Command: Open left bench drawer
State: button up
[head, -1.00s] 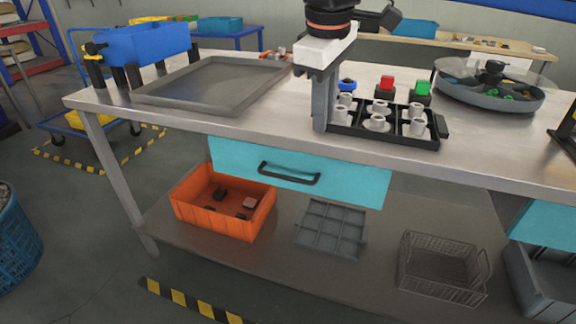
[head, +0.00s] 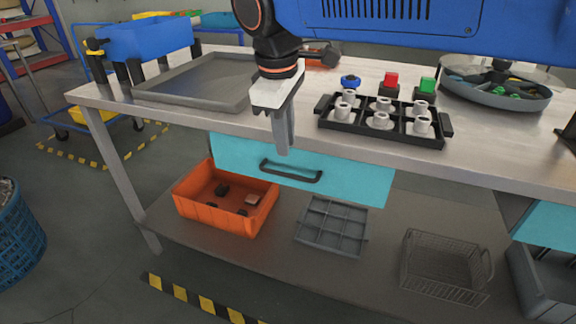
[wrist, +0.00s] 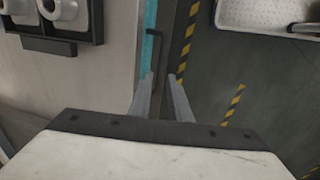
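The left bench drawer (head: 350,182) is a teal front under the steel bench top, and it looks shut. Its black bar handle (head: 290,171) runs across the middle. My gripper (head: 288,150) points down in front of the bench edge, with its fingertips just above the handle in the head view. In the wrist view, the two grey fingers of my gripper (wrist: 162,80) are apart with nothing held between them. The drawer shows there as a thin teal strip (wrist: 149,45), with the dark handle (wrist: 155,48) near the fingertips. Contact with the handle cannot be told.
On the bench are a grey tray (head: 150,95), a black rack (head: 384,138) of white parts and a round grey tray (head: 510,97). An orange bin (head: 222,220), a divided grey tray (head: 333,225) and a wire basket (head: 440,265) sit on the lower shelf.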

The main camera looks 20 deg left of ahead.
aim_at(289, 174)
jog(key=f, duration=0.2)
jog(key=w+f, duration=0.1)
jog(key=f, duration=0.5)
jog(key=shift+w+d+f, duration=0.1)
jog(key=shift+w+f, duration=0.1)
jog(key=shift+w, duration=0.1)
grip_shut()
